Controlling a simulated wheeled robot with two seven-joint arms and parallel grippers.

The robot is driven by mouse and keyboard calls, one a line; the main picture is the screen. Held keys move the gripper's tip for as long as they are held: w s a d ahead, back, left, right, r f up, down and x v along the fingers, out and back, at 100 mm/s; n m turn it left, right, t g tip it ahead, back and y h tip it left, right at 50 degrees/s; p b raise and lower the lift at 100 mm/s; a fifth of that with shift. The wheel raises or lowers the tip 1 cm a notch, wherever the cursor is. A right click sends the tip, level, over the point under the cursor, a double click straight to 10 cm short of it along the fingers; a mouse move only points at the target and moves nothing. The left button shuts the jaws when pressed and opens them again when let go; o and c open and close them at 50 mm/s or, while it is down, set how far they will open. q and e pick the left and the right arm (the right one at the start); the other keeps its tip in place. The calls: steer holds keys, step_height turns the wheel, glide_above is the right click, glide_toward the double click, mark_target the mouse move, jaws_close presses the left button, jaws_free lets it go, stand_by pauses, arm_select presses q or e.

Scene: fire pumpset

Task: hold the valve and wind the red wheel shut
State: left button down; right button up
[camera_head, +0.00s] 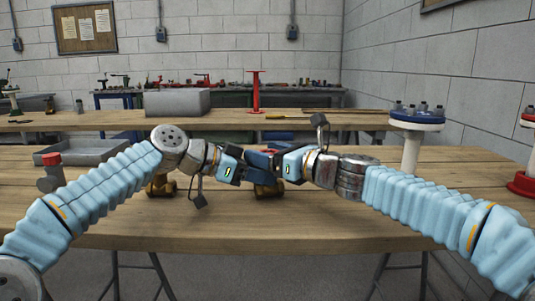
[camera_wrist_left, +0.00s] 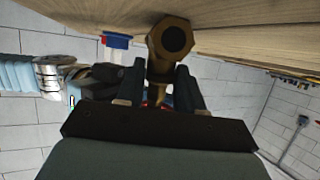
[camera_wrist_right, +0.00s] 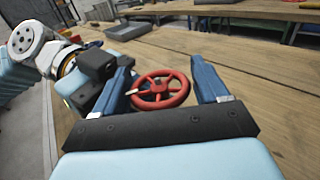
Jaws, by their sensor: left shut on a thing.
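The brass valve (camera_head: 267,190) is at the middle of the near table, partly hidden by my grippers. Its hexagonal end with a dark bore (camera_wrist_left: 172,38) faces the left wrist view. My left gripper (camera_wrist_left: 159,68) is shut on the valve body, one finger on each side. The red wheel (camera_wrist_right: 160,90) shows whole in the right wrist view, with spokes and a small pale handle at its left rim. My right gripper (camera_wrist_right: 160,64) is open, its blue fingers on either side of the wheel with gaps visible. In the head view only a sliver of the wheel (camera_head: 268,151) shows.
Another brass piece (camera_head: 159,187) sits on the table under my left wrist. A grey tray (camera_head: 88,154) and a red-capped fitting (camera_head: 50,170) are at left. A white-and-blue flanged part (camera_head: 416,122) stands at right. The table front is clear.

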steer(key=v, duration=1.2)
steer(key=shift+s+d+r, duration=0.1)
steer(key=shift+s, duration=0.1)
steer(key=x, duration=1.1)
steer(key=shift+w+a, duration=0.3)
